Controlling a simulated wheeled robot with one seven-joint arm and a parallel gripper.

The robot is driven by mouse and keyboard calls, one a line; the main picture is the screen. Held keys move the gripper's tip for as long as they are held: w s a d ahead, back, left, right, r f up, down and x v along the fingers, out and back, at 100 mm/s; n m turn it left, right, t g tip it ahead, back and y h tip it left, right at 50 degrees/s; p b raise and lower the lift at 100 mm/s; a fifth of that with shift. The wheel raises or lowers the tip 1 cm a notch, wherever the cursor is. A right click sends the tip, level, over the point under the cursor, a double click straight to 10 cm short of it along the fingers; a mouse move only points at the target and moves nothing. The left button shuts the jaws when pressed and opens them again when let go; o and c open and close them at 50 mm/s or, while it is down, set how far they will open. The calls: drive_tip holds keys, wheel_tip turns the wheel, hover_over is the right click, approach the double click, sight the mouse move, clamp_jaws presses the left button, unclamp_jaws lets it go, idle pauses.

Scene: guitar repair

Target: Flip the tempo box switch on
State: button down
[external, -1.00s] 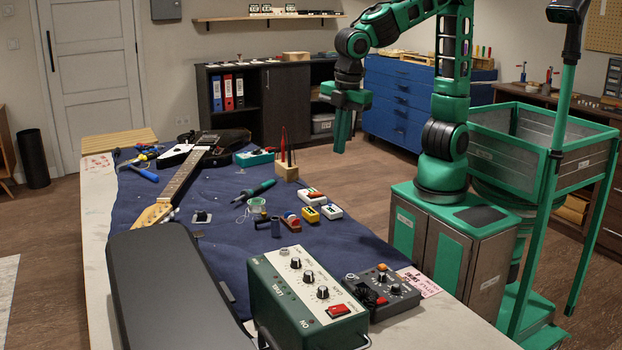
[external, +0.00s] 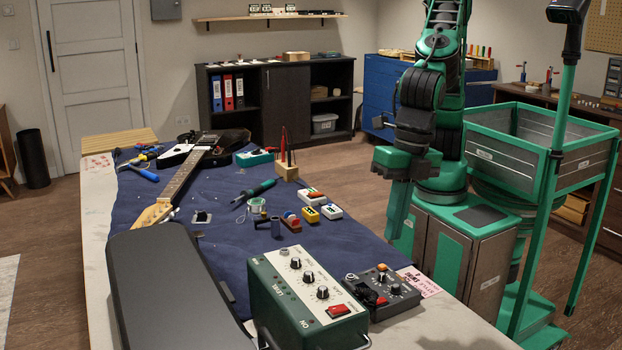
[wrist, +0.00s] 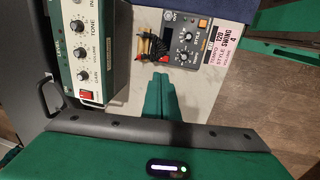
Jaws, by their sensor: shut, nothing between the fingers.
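The tempo box, as I take it, is a small dark grey box (external: 398,303) with knobs at the front right of the workbench. It also shows at the top of the wrist view (wrist: 188,58), with a dark and orange part on its left side. My gripper (external: 394,246) is shut and empty, pointing down at the bench's right side, beyond the box in the external view. In the wrist view my closed fingertips (wrist: 163,78) appear just below the box's front edge; contact is not visible.
A larger green amplifier box (external: 268,305) with knobs and a red switch stands left of the dark box. A printed card (external: 424,284) reading tempo, style and volume lies on its right. A black case (external: 165,285), guitar (external: 185,175) and small tools occupy the bench.

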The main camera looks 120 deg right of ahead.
sight(376, 300)
drive_tip(key=f, duration=0.4)
drive_tip(key=w+f, duration=0.1)
drive_tip(key=f, duration=0.4)
drive_tip(key=w+f, duration=0.1)
drive_tip(key=f, duration=0.3)
drive_tip(key=shift+w+f, duration=0.15)
drive_tip(key=shift+f, duration=0.25)
